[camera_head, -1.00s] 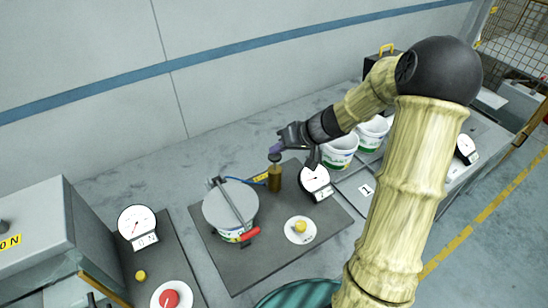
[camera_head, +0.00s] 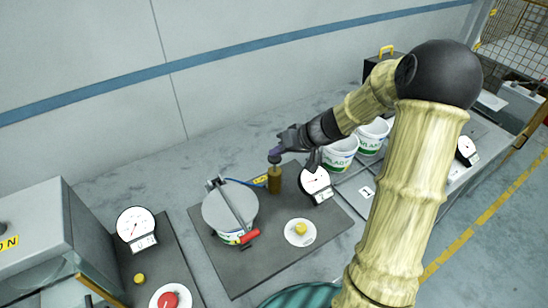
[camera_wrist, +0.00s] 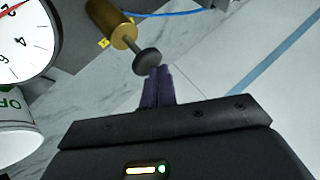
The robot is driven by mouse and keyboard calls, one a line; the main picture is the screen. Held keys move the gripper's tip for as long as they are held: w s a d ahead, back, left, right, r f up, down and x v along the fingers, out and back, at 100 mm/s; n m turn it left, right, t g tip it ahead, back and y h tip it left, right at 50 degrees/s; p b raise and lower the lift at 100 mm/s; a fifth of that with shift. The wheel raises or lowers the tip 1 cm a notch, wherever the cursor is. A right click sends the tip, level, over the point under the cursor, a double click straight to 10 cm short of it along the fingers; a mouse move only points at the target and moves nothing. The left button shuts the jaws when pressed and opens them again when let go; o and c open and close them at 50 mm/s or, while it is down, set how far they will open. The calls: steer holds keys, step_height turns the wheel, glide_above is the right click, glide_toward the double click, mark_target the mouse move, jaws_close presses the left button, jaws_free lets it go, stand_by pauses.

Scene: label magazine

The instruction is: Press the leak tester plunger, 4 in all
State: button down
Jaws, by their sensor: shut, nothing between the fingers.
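The leak tester plunger is a brass cylinder (camera_head: 275,181) with a dark round cap (camera_head: 274,159) on top, standing upright at the back of a dark plate. In the wrist view the brass body (camera_wrist: 112,25) and cap (camera_wrist: 147,62) show just beyond my fingers. My gripper (camera_head: 274,152) is shut and empty, its purple fingertips right at the cap. In the wrist view the fingertips (camera_wrist: 160,72) overlap the cap's edge; I cannot tell whether they touch it. A lidded pot (camera_head: 229,212) with a red-handled clamp stands left of the plunger.
A dial gauge (camera_head: 316,181) stands right of the plunger, close under my wrist. A yellow button on a white disc (camera_head: 300,229) lies in front. White tubs (camera_head: 340,153) stand at right. Another gauge (camera_head: 136,224) and a red button (camera_head: 170,299) are at left.

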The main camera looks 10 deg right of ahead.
mark_target(279, 159)
steer(key=shift+s+f+b, duration=0.1)
steer(key=shift+f+b, duration=1.6)
steer(key=shift+b, duration=0.35)
stand_by(2.3)
stand_by(0.3)
steer(key=shift+r+p, duration=1.15)
steer(key=shift+r, duration=1.2)
steer(key=shift+r+p, duration=1.35)
steer(key=shift+r, duration=1.1)
